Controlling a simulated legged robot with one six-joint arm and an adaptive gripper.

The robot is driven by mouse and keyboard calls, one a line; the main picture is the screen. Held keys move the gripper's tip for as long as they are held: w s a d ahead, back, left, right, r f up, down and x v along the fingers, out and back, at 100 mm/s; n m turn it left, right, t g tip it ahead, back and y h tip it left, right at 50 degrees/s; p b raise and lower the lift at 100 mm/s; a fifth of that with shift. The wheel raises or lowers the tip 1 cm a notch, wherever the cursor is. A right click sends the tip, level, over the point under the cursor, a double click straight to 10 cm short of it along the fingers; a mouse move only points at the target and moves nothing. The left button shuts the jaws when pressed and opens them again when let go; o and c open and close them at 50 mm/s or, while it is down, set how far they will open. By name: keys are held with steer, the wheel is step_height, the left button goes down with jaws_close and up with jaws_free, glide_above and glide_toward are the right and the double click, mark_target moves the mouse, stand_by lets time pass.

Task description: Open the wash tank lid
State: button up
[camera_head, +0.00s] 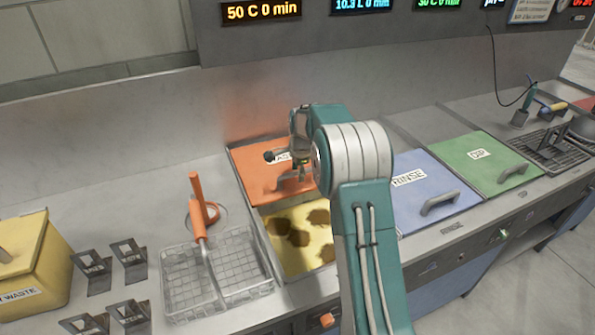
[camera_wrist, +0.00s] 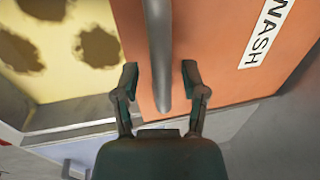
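The wash tank lid is an orange panel (camera_head: 252,172) marked WASH, lying back over the rear part of its tank; it also shows in the wrist view (camera_wrist: 215,45). The front of the tank (camera_head: 325,235) is uncovered, showing yellow contents with brown patches. The grey lid handle (camera_wrist: 161,50) runs between the two fingers of my gripper (camera_wrist: 160,72) in the wrist view. The fingers are apart, with a gap on each side of the handle. In the head view my gripper (camera_head: 285,165) is over the lid, partly hidden by my arm.
A blue RINSE lid (camera_head: 415,205) and a green DIP lid (camera_head: 490,165) lie closed to the right. A wire basket (camera_head: 215,275) with an orange handle stands left of the tank. A yellow waste bin (camera_head: 35,260) and dark holders (camera_head: 95,270) are further left. A display panel hangs above.

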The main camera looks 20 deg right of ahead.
steer(key=shift+r, duration=0.1)
step_height(320, 180, up, 12)
steer(key=s, duration=0.2)
steer(key=shift+f, duration=0.2)
steer(key=shift+s, duration=0.1)
stand_by(0.4)
